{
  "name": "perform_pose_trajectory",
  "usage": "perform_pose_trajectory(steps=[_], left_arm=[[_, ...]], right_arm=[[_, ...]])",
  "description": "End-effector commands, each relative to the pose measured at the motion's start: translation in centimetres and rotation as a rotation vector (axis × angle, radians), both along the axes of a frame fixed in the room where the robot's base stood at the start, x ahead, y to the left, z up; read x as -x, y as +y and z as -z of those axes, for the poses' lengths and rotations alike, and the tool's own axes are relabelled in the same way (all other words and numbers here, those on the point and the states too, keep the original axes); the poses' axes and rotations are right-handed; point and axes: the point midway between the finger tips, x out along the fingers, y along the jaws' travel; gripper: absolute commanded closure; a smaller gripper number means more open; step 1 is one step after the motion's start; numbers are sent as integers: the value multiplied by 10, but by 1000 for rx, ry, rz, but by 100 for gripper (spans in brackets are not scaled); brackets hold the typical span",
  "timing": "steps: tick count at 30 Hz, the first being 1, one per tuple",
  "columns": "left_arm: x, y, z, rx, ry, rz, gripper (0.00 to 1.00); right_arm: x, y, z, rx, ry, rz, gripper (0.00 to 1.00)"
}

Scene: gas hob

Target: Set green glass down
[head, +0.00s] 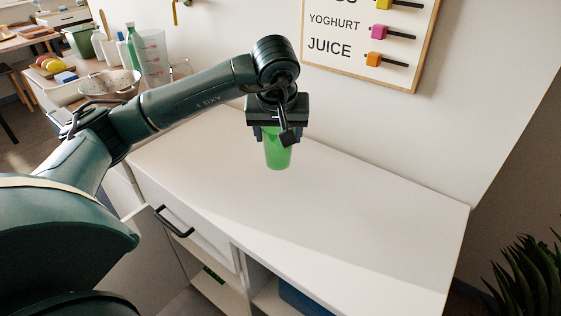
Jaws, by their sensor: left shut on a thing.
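The green glass (278,153) is a bright green tumbler, seen upright below my left gripper (277,132). My left gripper is shut on the upper part of the glass, and its jaws hide the rim. The glass is over the back part of the white cabinet top (330,215), near the wall. I cannot tell whether its base touches the top or hangs a little above it. My right gripper is not in view.
The white top is bare around the glass and to the right. A metal colander (122,82), a clear measuring jug (152,58) and bottles stand at the back left. A wall board (345,45) hangs behind. A plant (530,275) is at the lower right.

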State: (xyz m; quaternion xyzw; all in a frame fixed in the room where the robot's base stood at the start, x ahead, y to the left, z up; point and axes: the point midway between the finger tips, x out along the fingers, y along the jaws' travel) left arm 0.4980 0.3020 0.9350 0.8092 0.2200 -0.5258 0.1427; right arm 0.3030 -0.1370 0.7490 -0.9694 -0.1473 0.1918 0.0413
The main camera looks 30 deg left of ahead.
Motion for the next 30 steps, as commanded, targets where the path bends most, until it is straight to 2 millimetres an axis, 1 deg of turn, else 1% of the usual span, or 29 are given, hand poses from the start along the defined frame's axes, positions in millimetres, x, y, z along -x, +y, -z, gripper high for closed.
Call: perform_pose_trajectory(steps=[1, 8, 12, 14, 22, 26, 27, 30], left_arm=[[1, 0, 9, -1, 0, 0, 65], [0, 0, 28, -1, -2, -1, 65], [0, 0, 48, -1, 0, 0, 65], [1, 0, 55, -1, 0, 0, 65], [0, 0, 57, 0, -4, 1, 65], [0, 0, 62, 0, -4, 1, 65], [0, 0, 61, 0, -2, 0, 35], [0, 0, 61, 0, -2, 0, 26]], right_arm=[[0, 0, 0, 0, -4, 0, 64], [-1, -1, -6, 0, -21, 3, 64], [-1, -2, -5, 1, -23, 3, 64], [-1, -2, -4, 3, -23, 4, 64], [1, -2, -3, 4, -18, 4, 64], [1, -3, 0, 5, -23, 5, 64], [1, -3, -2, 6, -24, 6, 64], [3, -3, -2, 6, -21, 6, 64]])
